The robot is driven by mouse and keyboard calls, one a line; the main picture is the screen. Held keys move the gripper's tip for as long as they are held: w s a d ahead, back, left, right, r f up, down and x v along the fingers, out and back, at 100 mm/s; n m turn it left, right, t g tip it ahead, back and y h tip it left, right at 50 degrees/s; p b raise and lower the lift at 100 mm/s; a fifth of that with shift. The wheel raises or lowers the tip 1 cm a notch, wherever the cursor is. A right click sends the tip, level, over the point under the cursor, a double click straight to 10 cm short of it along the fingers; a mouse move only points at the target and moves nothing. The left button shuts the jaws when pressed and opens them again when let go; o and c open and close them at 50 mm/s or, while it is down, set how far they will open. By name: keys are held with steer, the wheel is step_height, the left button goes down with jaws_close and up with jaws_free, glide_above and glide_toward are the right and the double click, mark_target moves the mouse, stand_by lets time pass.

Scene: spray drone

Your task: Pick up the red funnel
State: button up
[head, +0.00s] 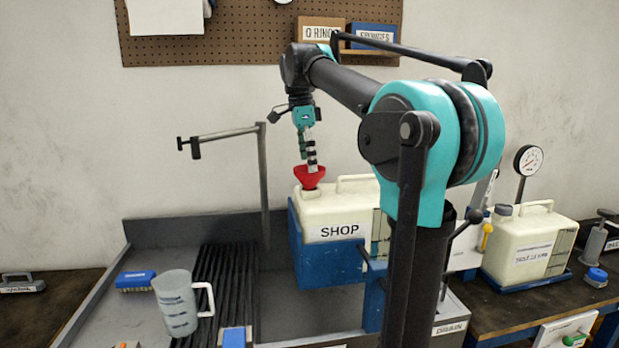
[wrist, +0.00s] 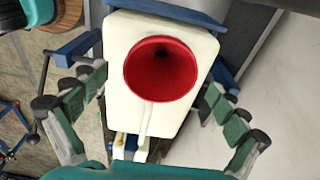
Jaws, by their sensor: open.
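The red funnel (head: 309,176) stands in the top opening of the cream tank marked SHOP (head: 335,210) in the head view. In the wrist view I look down into the funnel's wide round mouth (wrist: 161,68), with the tank's top (wrist: 122,30) around it. My gripper (head: 310,160) is just above the funnel in the head view, pointing down. In the wrist view its two green fingers (wrist: 160,90) are spread wide on either side of the funnel and tank, apart from the funnel. The funnel's spout is hidden.
The tank sits in a blue holder (head: 325,262). A metal post with a side arm (head: 263,180) stands just left of it. A measuring jug (head: 177,302) and a blue brush (head: 135,280) are in the tray at lower left. Another cream tank (head: 527,245) stands at right.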

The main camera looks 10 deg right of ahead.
steer(key=shift+d+f, duration=0.15)
steer(key=shift+f, duration=1.1)
steer(key=c, duration=1.4)
steer(key=shift+o, duration=0.2)
steer(key=shift+r, duration=0.1)
